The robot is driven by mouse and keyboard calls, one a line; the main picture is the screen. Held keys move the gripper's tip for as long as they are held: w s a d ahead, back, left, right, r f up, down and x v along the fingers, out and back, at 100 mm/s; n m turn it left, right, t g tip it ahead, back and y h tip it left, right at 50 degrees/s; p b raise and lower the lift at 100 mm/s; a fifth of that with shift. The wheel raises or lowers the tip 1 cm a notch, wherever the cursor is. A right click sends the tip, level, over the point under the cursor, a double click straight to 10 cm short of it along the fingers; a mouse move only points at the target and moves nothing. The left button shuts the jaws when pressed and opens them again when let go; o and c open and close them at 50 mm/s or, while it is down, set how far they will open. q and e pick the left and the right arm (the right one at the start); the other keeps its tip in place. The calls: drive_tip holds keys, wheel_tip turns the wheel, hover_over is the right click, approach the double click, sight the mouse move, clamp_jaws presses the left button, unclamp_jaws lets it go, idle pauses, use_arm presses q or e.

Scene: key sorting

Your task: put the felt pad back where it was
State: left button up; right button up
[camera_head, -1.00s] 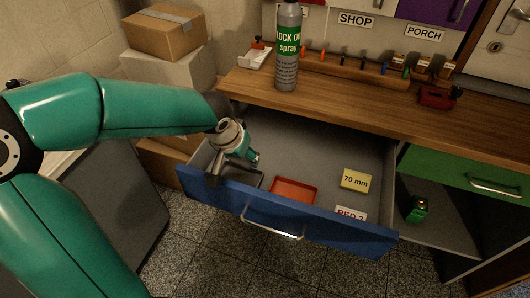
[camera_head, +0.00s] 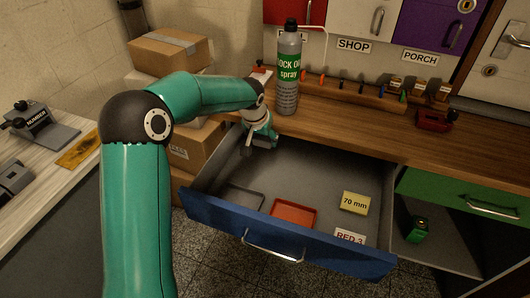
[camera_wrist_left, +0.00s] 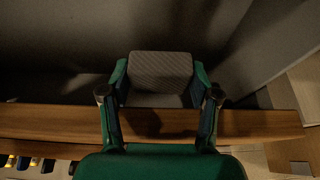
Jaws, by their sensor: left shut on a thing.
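My left gripper (camera_head: 262,140) is at the back left of the open blue drawer (camera_head: 270,232), close to the worktop's front edge. In the left wrist view, its two fingers (camera_wrist_left: 160,98) are shut on a grey, finely ribbed rectangular pad (camera_wrist_left: 160,72), which looks like the felt pad. The pad is hard to make out in the head view, and I cannot tell if it touches anything. In the drawer, a dark grey shallow tray (camera_head: 241,197) lies at the left, apart from the gripper. My right gripper is not in view.
The drawer also holds a red tray (camera_head: 293,213), a yellow "70 mm" box (camera_head: 355,203) and a "RED 3" label (camera_head: 350,237). A lock oil spray can (camera_head: 288,75) stands on the wooden worktop (camera_head: 345,125), near my left arm. The drawer's middle floor is clear.

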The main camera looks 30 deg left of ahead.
sight(264, 158)
use_arm(q)
drive_tip(key=shift+s+f, duration=0.2)
drive_tip(key=shift+f, duration=3.1)
drive_tip(key=shift+f+b, duration=0.15)
drive_tip(key=shift+b, duration=0.2)
drive_tip(key=o, duration=1.1)
